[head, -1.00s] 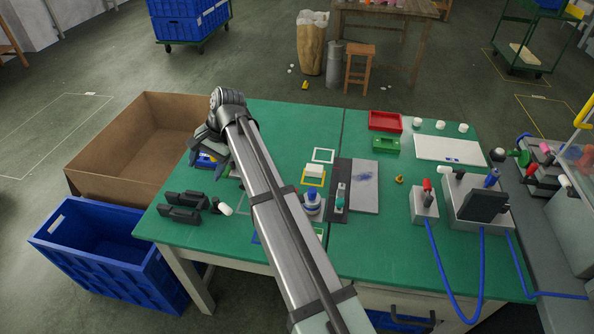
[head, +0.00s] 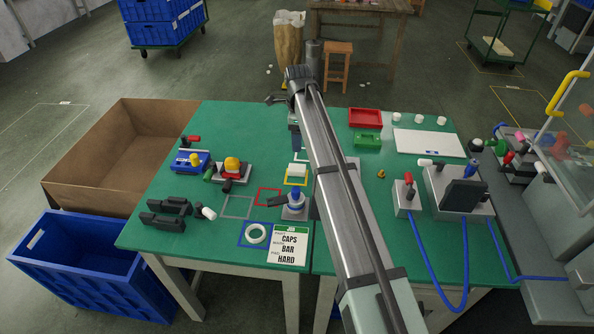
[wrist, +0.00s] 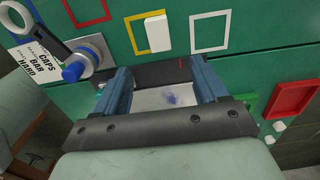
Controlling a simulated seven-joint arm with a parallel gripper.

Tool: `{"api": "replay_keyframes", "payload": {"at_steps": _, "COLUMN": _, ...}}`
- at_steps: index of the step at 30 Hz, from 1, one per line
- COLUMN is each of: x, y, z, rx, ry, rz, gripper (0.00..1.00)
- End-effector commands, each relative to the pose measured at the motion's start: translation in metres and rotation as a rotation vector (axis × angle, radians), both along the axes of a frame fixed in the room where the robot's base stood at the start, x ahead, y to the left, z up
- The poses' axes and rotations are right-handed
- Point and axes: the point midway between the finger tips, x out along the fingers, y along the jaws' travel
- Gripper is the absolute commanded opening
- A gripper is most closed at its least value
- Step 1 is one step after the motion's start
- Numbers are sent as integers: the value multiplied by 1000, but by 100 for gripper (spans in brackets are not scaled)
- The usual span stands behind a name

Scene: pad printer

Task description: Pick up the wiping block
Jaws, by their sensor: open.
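A white block (head: 297,170), which looks like the wiping block, lies in a yellow outlined square (head: 288,182) on the green table. In the wrist view the block (wrist: 157,33) shows beyond the fingers, near the top edge. My gripper (wrist: 162,82) is open with nothing between its fingers. It hangs over the dark strip and the grey plate with a blue smudge (wrist: 172,98). In the head view my gripper (head: 296,138) is just behind the block, apart from it, and partly hidden by my arm.
A metal pot with a blue knob (head: 294,203) stands in front of the block, with a dark handle to its left. An empty white outline (wrist: 210,31) lies beside the block. A red tray (head: 365,118) and green tray (head: 368,139) are to the right.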

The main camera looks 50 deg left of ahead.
Motion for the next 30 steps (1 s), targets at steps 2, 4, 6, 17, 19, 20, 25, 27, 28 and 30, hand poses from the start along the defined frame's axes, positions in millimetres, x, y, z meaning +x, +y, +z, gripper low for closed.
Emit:
{"api": "replay_keyframes", "payload": {"at_steps": 2, "x": -1, "y": 0, "z": -12, "rx": -1, "ry": 1, "rz": 1, "gripper": 72}}
{"api": "replay_keyframes", "payload": {"at_steps": 4, "x": -1, "y": -1, "z": -23, "rx": -1, "ry": 1, "rz": 2, "gripper": 72}}
{"api": "replay_keyframes", "payload": {"at_steps": 6, "x": -1, "y": 0, "z": -35, "rx": -1, "ry": 2, "rz": 3, "gripper": 72}}
{"api": "replay_keyframes", "payload": {"at_steps": 17, "x": -2, "y": 0, "z": -75, "rx": 1, "ry": 2, "rz": 4, "gripper": 72}}
{"api": "replay_keyframes", "payload": {"at_steps": 19, "x": -2, "y": 0, "z": -78, "rx": 1, "ry": 2, "rz": 4, "gripper": 72}}
{"api": "replay_keyframes", "payload": {"at_steps": 20, "x": -2, "y": 0, "z": -80, "rx": 1, "ry": 2, "rz": 4, "gripper": 72}}
{"api": "replay_keyframes", "payload": {"at_steps": 25, "x": -4, "y": 1, "z": -99, "rx": 1, "ry": 2, "rz": 4, "gripper": 72}}
{"api": "replay_keyframes", "payload": {"at_steps": 27, "x": -5, "y": 1, "z": -108, "rx": -1, "ry": 2, "rz": 4, "gripper": 72}}
{"api": "replay_keyframes", "payload": {"at_steps": 28, "x": -4, "y": 1, "z": -112, "rx": -1, "ry": 2, "rz": 4, "gripper": 72}}
{"api": "replay_keyframes", "payload": {"at_steps": 30, "x": -4, "y": 1, "z": -120, "rx": 1, "ry": 2, "rz": 4, "gripper": 72}}
